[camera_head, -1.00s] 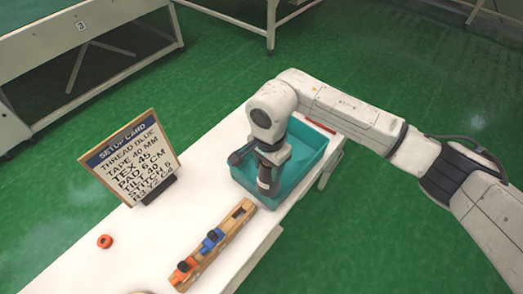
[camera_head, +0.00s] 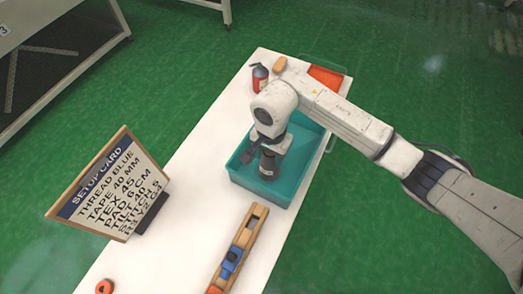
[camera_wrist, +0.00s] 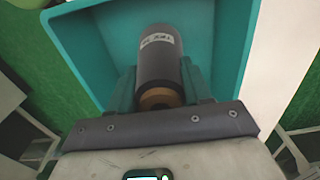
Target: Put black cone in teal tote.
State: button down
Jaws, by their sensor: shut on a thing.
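The black cone (camera_head: 268,165) is a dark spool with a pale label band and a tan end. It fills the middle of the wrist view (camera_wrist: 160,58). My gripper (camera_wrist: 160,88) is shut on it, one finger on each side. The teal tote (camera_head: 242,181) is an open box on the white table, and its walls surround the cone in the wrist view (camera_wrist: 88,45). My gripper (camera_head: 267,150) is over the tote with the cone pointing down within its outline. I cannot tell whether the cone touches the tote floor.
A wooden rack (camera_head: 243,240) with blue and orange pieces lies in front of the tote. A setup card (camera_head: 110,190) stands at left. A red extinguisher (camera_head: 260,78), a tan block (camera_head: 280,64) and an orange tray (camera_head: 326,76) are behind. An orange ring (camera_head: 104,287) is front left.

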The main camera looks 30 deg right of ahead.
jog(key=shift+d+f, duration=0.2)
jog(key=shift+f, duration=0.05)
jog(key=shift+f, duration=0.15)
jog(key=shift+c, duration=2.4)
grip_release()
